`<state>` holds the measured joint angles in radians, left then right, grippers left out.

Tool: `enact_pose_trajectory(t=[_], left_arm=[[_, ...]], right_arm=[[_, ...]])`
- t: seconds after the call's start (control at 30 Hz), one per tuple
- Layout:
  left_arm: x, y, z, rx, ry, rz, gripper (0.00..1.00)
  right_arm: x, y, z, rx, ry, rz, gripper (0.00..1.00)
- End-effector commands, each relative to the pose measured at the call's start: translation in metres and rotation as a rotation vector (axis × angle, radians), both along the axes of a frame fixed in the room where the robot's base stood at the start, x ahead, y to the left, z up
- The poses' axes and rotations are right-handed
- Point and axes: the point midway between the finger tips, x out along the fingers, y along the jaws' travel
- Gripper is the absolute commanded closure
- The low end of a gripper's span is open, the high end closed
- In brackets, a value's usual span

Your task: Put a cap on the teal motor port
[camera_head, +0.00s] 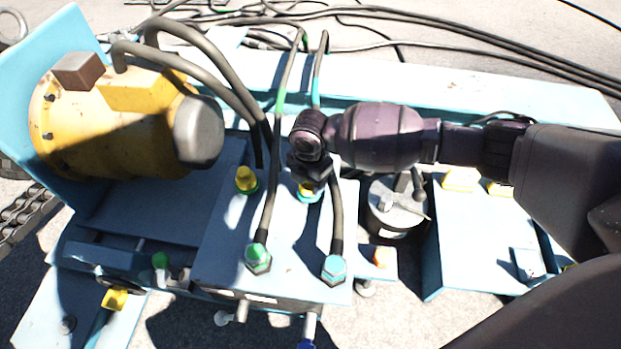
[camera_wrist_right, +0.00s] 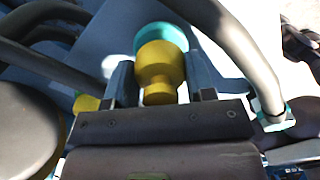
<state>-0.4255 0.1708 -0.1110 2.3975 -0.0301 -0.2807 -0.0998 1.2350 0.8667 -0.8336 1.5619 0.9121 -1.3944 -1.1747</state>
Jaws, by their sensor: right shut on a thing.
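The teal motor port (camera_head: 309,198) sits on the blue manifold block, partly hidden under my right gripper (camera_head: 310,178). In the right wrist view its teal ring (camera_wrist_right: 160,36) lies just past the yellow cap (camera_wrist_right: 160,68). My right gripper has its two fingers on either side of this cap and is shut on it. The cap is in line with the teal ring and appears to touch it; I cannot tell whether it is fully seated. The cap also shows as a bit of yellow in the head view (camera_head: 307,187). My left gripper is not in view.
A second yellow cap (camera_head: 246,179) sits on a green-ringed port to the left. Hoses with a green fitting (camera_head: 258,257) and a teal fitting (camera_head: 334,268) rise close beside my gripper. A yellow motor (camera_head: 125,125) stands at left, a round canister (camera_head: 395,212) at right.

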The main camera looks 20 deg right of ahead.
Motion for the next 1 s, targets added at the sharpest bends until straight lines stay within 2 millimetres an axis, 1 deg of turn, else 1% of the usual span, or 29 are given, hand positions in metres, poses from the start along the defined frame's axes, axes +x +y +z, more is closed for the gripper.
enact_pose_trajectory(t=[0.3, 0.6, 1.0], left_arm=[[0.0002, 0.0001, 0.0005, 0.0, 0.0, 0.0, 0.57], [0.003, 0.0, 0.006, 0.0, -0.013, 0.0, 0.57], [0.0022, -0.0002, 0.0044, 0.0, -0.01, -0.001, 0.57]], right_arm=[[-0.0002, -0.0002, -0.0004, 0.0, 0.001, 0.0, 0.83], [0.0003, -0.0009, 0.0009, -0.001, 0.0, -0.002, 0.83], [-0.0005, -0.0009, -0.0043, 0.0, 0.002, -0.001, 0.83]])
